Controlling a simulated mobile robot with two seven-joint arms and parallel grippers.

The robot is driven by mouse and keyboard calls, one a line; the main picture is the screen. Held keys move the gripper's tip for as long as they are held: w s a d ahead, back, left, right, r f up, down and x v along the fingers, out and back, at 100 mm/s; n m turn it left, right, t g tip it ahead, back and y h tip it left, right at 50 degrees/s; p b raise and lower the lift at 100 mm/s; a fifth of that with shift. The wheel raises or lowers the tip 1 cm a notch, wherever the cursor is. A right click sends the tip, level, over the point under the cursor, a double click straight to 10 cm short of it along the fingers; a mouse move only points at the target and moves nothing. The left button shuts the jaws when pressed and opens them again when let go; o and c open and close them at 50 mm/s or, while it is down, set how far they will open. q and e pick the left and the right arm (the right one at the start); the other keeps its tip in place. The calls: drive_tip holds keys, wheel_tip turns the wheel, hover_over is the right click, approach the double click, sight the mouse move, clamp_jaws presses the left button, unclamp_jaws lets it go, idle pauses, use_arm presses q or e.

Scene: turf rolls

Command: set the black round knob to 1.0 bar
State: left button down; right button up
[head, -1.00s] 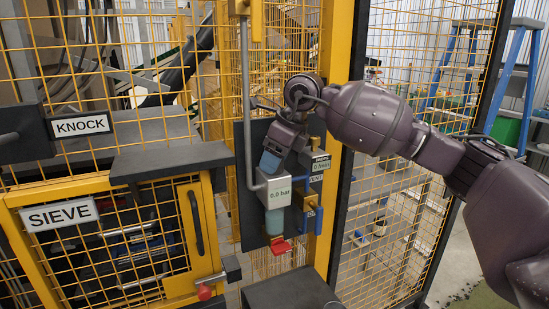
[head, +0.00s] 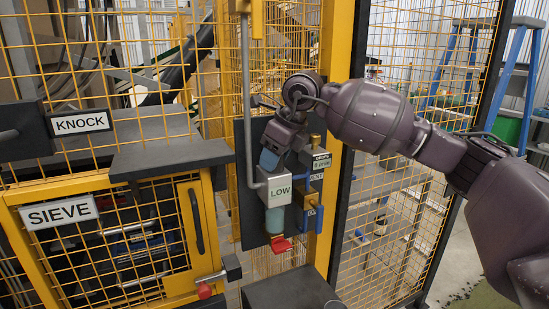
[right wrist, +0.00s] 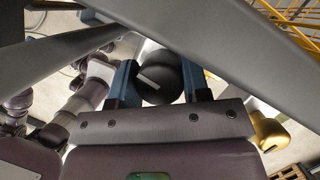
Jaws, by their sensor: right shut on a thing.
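The black round knob (right wrist: 160,78) with a pale mark shows in the right wrist view between the two blue fingers of my right gripper (right wrist: 160,82). The gripper is shut on it. In the head view my right gripper (head: 270,162) points down onto the top of the grey regulator unit and hides the knob. The display (head: 279,190) on the unit's front reads "LOW". A greenish bowl (head: 275,218) hangs below it. My left gripper is not in view.
A red tab (head: 282,245) sits under the bowl. A grey pipe (head: 248,110) runs down on the left. A dark ledge (head: 170,157) stands out farther left.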

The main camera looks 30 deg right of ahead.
drive_tip(key=m+h, duration=0.1)
drive_tip(key=m, duration=0.2)
drive_tip(key=shift+m+t+b, duration=0.3)
drive_tip(key=shift+t+b, duration=0.05)
drive_tip(key=shift+t, duration=0.05)
drive_tip(key=m+h, duration=0.2)
drive_tip(key=m, duration=0.4)
drive_tip(key=m+h, duration=0.1)
drive_tip(key=m, duration=0.2)
drive_tip(key=shift+r+h+b, duration=0.1)
drive_tip(key=shift+h+b, duration=0.2)
drive_tip(key=shift+m+g+h, duration=0.6)
drive_tip(key=shift+m+g, duration=0.1)
drive_tip(key=shift+m, duration=1.2)
drive_tip(key=o, duration=0.7)
drive_tip(key=shift+c, duration=0.2)
